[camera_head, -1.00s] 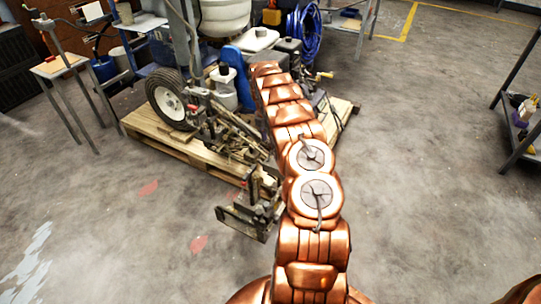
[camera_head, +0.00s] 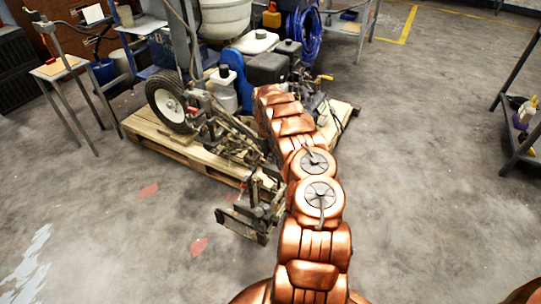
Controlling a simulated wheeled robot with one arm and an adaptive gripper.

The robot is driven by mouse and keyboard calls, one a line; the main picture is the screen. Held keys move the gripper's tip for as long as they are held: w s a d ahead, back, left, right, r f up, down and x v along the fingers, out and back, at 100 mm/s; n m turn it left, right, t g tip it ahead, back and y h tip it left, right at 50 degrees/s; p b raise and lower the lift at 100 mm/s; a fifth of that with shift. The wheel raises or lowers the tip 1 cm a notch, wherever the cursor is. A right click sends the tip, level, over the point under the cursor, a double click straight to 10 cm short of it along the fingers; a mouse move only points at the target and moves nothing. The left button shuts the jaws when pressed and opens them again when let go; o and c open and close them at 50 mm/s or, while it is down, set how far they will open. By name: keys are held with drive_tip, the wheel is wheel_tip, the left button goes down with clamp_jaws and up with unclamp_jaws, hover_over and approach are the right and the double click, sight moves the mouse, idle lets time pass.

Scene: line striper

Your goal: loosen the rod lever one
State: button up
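The line striper (camera_head: 225,135) stands on a wooden pallet, with its wheel (camera_head: 172,105) at the left and a dark metal frame (camera_head: 250,208) sticking out in front over the floor. My copper-coloured arm reaches from the bottom of the view up to the striper's right part. My gripper is not clearly visible; the far end of my arm is at the machine, and the arm covers part of the striper there. I cannot make out which part is rod lever one.
The pallet (camera_head: 190,152) edges the work area. A small table (camera_head: 60,66) stands at the left, a shelf (camera_head: 520,130) at the right. Blue hose (camera_head: 303,35) hangs behind. The grey floor in front and to the right is clear.

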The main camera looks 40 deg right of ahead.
drive_tip(key=shift+c, duration=0.4)
clamp_jaws()
